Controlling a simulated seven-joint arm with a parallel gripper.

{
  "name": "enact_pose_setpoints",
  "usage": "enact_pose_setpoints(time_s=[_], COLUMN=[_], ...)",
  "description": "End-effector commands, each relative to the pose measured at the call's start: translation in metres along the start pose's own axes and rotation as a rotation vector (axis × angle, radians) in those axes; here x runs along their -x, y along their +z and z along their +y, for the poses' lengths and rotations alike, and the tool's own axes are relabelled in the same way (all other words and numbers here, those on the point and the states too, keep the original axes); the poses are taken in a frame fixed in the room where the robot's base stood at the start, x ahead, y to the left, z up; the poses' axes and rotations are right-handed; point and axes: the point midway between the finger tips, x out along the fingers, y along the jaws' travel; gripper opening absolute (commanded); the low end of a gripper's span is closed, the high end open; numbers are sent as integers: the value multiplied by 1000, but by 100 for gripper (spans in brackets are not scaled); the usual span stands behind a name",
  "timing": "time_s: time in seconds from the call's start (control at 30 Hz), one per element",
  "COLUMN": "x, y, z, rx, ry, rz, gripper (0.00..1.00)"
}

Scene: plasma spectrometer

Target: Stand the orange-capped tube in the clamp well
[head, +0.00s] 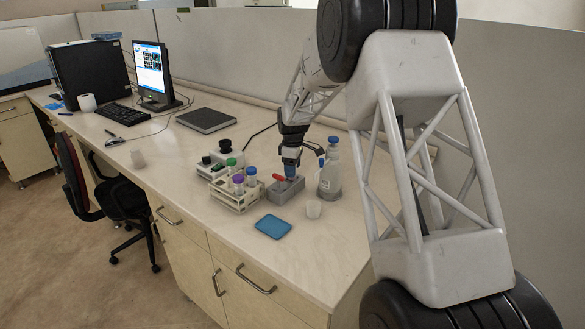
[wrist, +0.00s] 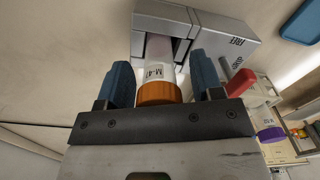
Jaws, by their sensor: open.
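The orange-capped tube (wrist: 159,75) has a white label and stands with its lower part in the slot of the grey clamp block (wrist: 215,32). Its orange cap (wrist: 158,93) lies between my two blue fingers, with a gap visible on each side. My gripper (wrist: 161,72) is open around the tube. In the head view, my gripper (head: 290,169) is over the grey clamp block (head: 288,193), and the tube is hidden there. A red lever (wrist: 240,83) sticks out from the block's side; it also shows in the head view (head: 279,177).
A white rack (head: 236,201) with purple- and blue-capped tubes stands left of the block. A blue pad (head: 272,227) lies in front. The bench's front right is clear.

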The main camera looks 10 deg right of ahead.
Motion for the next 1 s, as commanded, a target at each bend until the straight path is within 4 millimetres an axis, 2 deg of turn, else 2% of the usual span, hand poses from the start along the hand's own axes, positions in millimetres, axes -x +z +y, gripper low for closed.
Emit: enact_pose_setpoints(time_s=[0.27,0.8,1.0], x=[18,99,117], y=[0,0,0], z=[0,0,0], rx=[0,0,0], ry=[2,2,1], rz=[1,1,0], gripper=[60,60,60])
